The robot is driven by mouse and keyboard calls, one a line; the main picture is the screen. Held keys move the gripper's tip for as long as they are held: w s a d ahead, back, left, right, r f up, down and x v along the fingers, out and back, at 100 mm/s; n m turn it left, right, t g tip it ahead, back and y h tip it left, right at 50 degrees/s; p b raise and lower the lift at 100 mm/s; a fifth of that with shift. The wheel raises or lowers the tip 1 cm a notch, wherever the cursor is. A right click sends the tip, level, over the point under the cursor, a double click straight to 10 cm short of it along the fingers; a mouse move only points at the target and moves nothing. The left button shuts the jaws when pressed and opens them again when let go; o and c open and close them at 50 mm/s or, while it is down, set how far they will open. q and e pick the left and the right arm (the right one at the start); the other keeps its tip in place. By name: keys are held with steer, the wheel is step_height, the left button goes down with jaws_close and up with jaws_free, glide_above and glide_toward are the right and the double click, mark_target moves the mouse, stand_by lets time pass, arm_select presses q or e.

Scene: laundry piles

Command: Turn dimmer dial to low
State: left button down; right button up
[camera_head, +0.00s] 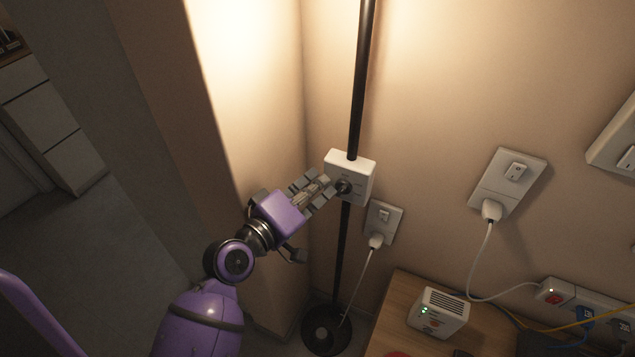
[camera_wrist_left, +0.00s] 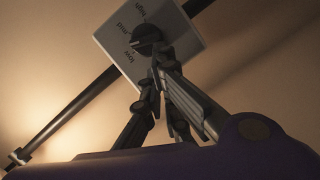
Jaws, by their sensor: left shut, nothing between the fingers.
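The dimmer is a white box (camera_head: 358,168) on a black lamp pole (camera_head: 361,80), with a round dark dial (camera_head: 344,187) on its front. In the left wrist view the box (camera_wrist_left: 178,30) has the printed words low, mid and high around the dial (camera_wrist_left: 146,37). I cannot tell surely which word the dial points to. My left gripper (camera_head: 329,189) is shut and empty, its fingertips at the dial. In the left wrist view the gripper's fingertips (camera_wrist_left: 157,62) overlap the dial's lower edge; I cannot tell whether they touch. My right gripper is not in view.
A wall corner stands left of the pole, close to my left arm. A wall outlet with a plug (camera_head: 383,220) and a second switched outlet (camera_head: 508,180) are at the right. A wooden table (camera_head: 397,304) carries a white router (camera_head: 440,312). The lamp base (camera_head: 326,331) is on the floor.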

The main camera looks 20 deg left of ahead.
arm_select(q)
step_height(320, 180, down, 2)
steer(key=n+b, duration=0.1)
steer(key=n, duration=0.2)
steer(key=shift+s+d+n+t+h+b, duration=0.1)
steer(key=shift+n+t+h+b, duration=0.2)
steer(key=shift+n+b, duration=0.1)
steer(key=shift+f+n+b, duration=0.3)
steer(key=shift+n, duration=0.3)
steer(key=shift+d+r, duration=0.1)
